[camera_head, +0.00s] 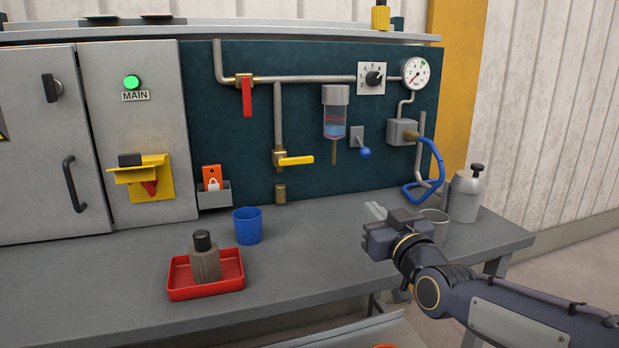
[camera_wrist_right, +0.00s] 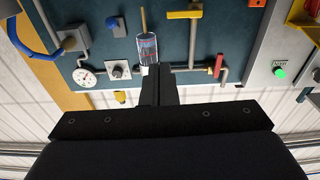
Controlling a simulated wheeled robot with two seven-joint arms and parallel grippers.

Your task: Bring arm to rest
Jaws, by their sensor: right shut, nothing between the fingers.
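My right gripper (camera_head: 374,210) reaches in from the right in the head view, above the right part of the grey workbench (camera_head: 310,262). Its fingers are together with nothing between them. In the right wrist view the closed fingers (camera_wrist_right: 159,72) point toward the teal panel (camera_wrist_right: 185,40), which appears upside down. My left gripper is not in view.
A red tray (camera_head: 207,288) holds a grey bottle with a black cap (camera_head: 204,258). A blue cup (camera_head: 248,226) stands behind it. A light grey cup (camera_head: 435,226) and a grey spray bottle (camera_head: 466,196) stand close to my right gripper. A blue hose (camera_head: 437,163) hangs from the panel.

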